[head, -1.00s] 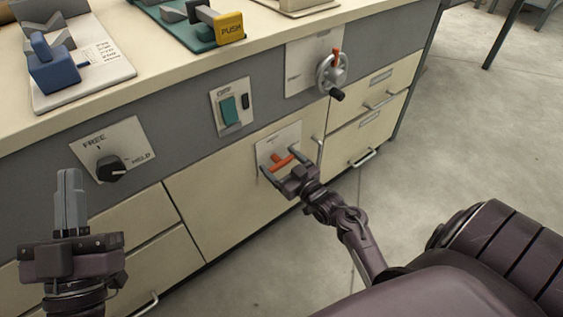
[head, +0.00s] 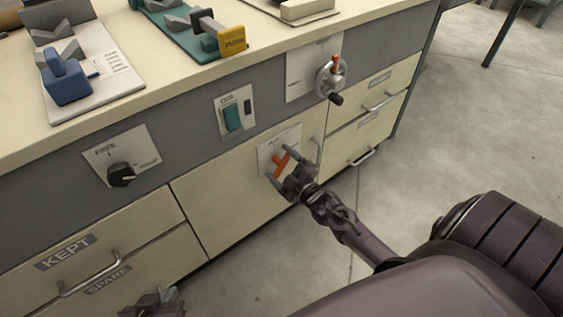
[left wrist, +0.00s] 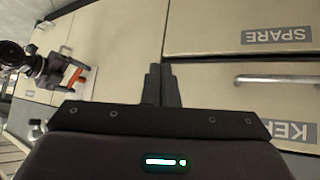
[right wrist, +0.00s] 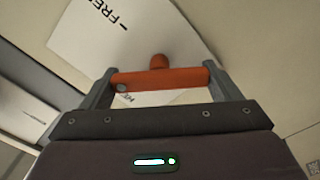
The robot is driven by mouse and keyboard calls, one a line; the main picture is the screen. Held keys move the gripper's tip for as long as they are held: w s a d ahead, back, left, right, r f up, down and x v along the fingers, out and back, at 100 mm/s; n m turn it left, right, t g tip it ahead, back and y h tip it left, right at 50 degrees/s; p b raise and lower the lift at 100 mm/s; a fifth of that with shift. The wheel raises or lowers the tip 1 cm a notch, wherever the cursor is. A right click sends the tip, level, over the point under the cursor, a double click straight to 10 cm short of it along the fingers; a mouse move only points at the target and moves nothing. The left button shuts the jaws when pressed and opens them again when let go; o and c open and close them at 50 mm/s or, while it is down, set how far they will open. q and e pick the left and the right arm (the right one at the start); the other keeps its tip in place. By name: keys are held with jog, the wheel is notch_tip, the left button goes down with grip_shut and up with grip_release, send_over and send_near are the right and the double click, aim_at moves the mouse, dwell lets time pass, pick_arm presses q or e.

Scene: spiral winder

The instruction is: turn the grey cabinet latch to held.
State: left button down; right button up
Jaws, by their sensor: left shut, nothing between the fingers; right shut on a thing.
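The latch is an orange T-shaped handle (head: 281,163) on a pale plate (head: 265,154) on the cabinet's cream door. My right gripper (head: 295,165) has its fingers at the two ends of the crossbar (right wrist: 160,79) and is shut on it. The bar stands slanted in the head view. In the right wrist view the plate (right wrist: 130,35) is turned relative to the bar; "FREE" is readable and the other label is mostly hidden behind the bar. My left gripper (head: 160,296) is low at the front left; its fingers (left wrist: 161,85) are together and empty.
A black knob (head: 121,175) on another marked plate is left of the door. A green switch (head: 232,118) and a handwheel (head: 331,78) are above. KEPT and SPARE drawers with a bar handle (head: 90,280) are near my left gripper. Open floor lies right.

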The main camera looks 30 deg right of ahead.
jog(key=shift+n, duration=1)
jog(key=shift+n+p, duration=0.5)
jog(key=shift+n, duration=0.3)
pick_arm(q)
jog(key=shift+s+a+f+g+y+p, duration=0.15)
jog(key=shift+s+a+f+g+y, duration=0.1)
jog(key=shift+s+a+f+g, duration=0.4)
jog(key=shift+s+a+f+g+y+p, duration=0.15)
jog(key=shift+s+a+f+g+y, duration=0.2)
jog(key=shift+s, duration=0.45)
jog(key=shift+s+a+f+g+y+p, duration=0.2)
jog(key=shift+s+a+f+g, duration=0.2)
jog(key=shift+s+g, duration=0.3)
pick_arm(e)
jog(key=shift+f+n, duration=0.15)
jog(key=shift+n, duration=1.75)
pick_arm(q)
jog(key=shift+a, duration=0.1)
pick_arm(e)
jog(key=o, duration=0.9)
jog(key=shift+c, duration=0.2)
